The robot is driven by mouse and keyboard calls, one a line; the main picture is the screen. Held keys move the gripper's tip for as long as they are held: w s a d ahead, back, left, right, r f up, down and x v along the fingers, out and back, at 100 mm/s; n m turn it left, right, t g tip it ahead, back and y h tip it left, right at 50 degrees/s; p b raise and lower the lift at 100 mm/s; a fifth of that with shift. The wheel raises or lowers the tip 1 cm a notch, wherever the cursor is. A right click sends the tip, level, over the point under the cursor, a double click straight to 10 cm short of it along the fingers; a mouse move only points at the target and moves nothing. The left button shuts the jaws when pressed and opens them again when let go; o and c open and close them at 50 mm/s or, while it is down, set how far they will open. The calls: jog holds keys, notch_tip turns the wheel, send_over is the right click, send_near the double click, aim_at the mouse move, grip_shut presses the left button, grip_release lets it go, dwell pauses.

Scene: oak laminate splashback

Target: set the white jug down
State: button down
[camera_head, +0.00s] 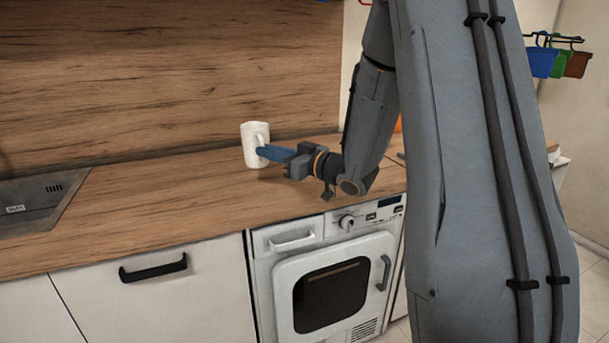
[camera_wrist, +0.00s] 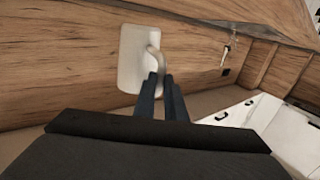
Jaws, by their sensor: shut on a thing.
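The white jug (camera_head: 252,146) is at the back of the wooden worktop (camera_head: 190,188), near the splashback, and looks upright in the head view. My gripper (camera_head: 264,152) reaches it from the right, its blue fingers shut on the jug's handle. In the wrist view the jug (camera_wrist: 137,58) appears beyond the fingertips, with its curved handle between the fingers (camera_wrist: 160,82). I cannot tell whether the jug's base touches the worktop or is slightly above it.
A dark sink (camera_head: 40,205) is set into the worktop at the left. A white oven-like appliance (camera_head: 330,280) and a cupboard front with a black handle (camera_head: 153,268) are below. The worktop between sink and jug is clear. Coloured containers (camera_head: 560,63) hang at the right.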

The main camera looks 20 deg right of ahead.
jog(key=shift+w+d+f+b, duration=0.2)
jog(key=shift+f, duration=1.3)
jog(key=shift+w+d+f+b, duration=0.15)
jog(key=shift+f, duration=1.4)
jog(key=shift+w+d+f+b, duration=0.2)
jog(key=shift+f, duration=1.3)
jog(key=shift+f, duration=0.2)
jog(key=c, duration=1.8)
grip_release()
jog(key=shift+r, duration=0.2)
jog(key=b+v, duration=0.1)
jog(key=v, duration=1.1)
jog(key=shift+f, duration=0.1)
